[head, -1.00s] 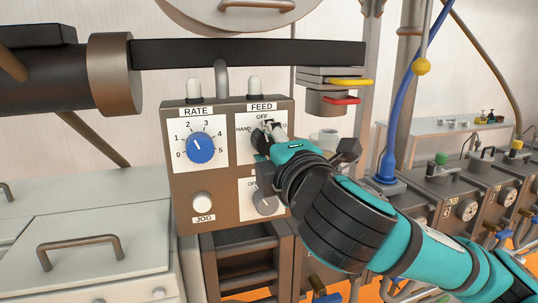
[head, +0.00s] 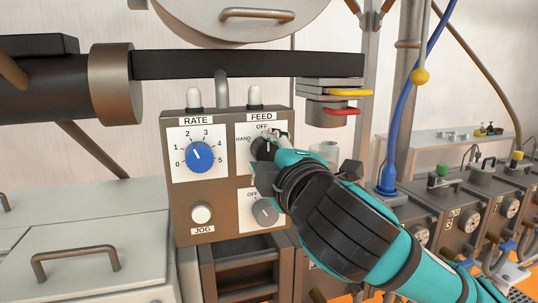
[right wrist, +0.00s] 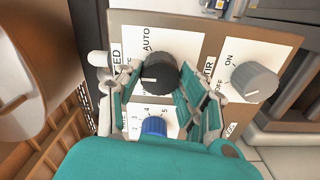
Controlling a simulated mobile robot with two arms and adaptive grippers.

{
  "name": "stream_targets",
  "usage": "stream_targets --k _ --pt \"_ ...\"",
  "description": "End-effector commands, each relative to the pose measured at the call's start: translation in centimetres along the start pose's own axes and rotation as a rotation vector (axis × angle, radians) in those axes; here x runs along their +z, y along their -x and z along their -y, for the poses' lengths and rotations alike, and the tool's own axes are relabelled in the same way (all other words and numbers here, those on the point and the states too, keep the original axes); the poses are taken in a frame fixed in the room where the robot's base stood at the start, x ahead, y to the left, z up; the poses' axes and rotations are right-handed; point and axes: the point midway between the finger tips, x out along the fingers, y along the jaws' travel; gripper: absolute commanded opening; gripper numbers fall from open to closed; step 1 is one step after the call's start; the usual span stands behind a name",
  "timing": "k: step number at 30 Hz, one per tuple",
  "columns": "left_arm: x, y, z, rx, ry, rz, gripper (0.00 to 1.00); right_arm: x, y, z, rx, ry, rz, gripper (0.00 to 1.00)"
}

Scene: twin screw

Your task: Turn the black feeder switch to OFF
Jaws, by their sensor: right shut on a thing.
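The black feeder switch (right wrist: 155,74) is a round knob on a white plate under the FEED label (head: 261,116). In the head view the switch (head: 261,148) is partly covered by my gripper. My right gripper (head: 270,142) is at the switch. In the right wrist view its fingers lie on both sides of the knob, shut on it. A white mark on the knob points left in that view, toward the FEED label side. The OFF label (head: 262,127) is above the knob in the head view. My left gripper is not in view.
The blue RATE knob (head: 199,157) is left of the switch. A grey ON/OFF knob (right wrist: 254,81) is just below it on the panel, close to my gripper. The white JOG button (head: 201,214) is lower left. A dark horizontal beam (head: 245,65) crosses above the panel.

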Motion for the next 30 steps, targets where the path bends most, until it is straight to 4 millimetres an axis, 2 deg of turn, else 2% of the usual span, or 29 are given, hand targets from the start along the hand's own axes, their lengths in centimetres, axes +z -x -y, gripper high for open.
stream_targets --k 1,2,7,17,27,30 --pt "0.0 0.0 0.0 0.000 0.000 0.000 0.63 0.0 0.0 0.1 -0.004 0.001 0.002 0.07" --pt "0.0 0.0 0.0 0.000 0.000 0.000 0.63 0.0 0.0 0.1 -0.004 0.001 0.002 0.42" --pt "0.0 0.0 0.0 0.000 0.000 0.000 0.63 0.0 0.0 0.1 -0.003 0.001 0.001 0.63" --pt "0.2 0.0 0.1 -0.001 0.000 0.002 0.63 0.0 0.5 0.0 0.000 0.002 -0.001 0.63" --pt "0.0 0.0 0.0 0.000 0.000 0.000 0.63 0.0 5.8 0.0 0.001 0.002 -0.002 0.63" --pt "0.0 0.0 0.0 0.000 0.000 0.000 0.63 0.0 6.9 0.1 -0.002 0.002 -0.001 0.63"
